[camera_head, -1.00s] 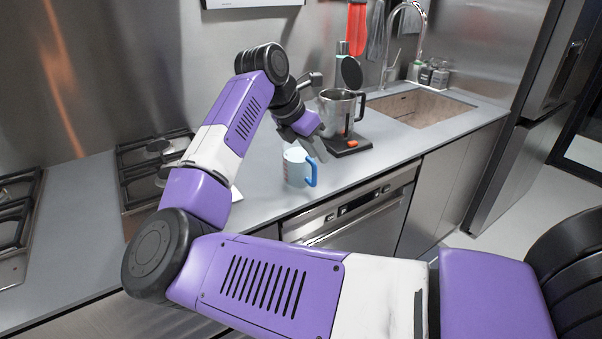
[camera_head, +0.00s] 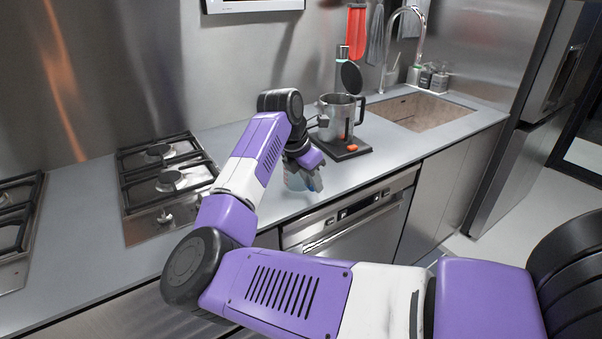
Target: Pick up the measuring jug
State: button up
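The measuring jug (camera_head: 318,183) stands on the grey counter near its front edge.
A steel pitcher (camera_head: 341,117) with a raised lid and black handle stands on a dark base (camera_head: 350,151) just behind and right. The sink (camera_head: 418,108) lies farther right. Gas burners (camera_head: 165,185) are on the left. Bare counter (camera_head: 85,215) lies between the burners.

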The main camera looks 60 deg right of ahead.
jog(key=shift+x, duration=1.1)
grip_shut()
jog(key=shift+r, duration=0.1)
dwell(0.5)
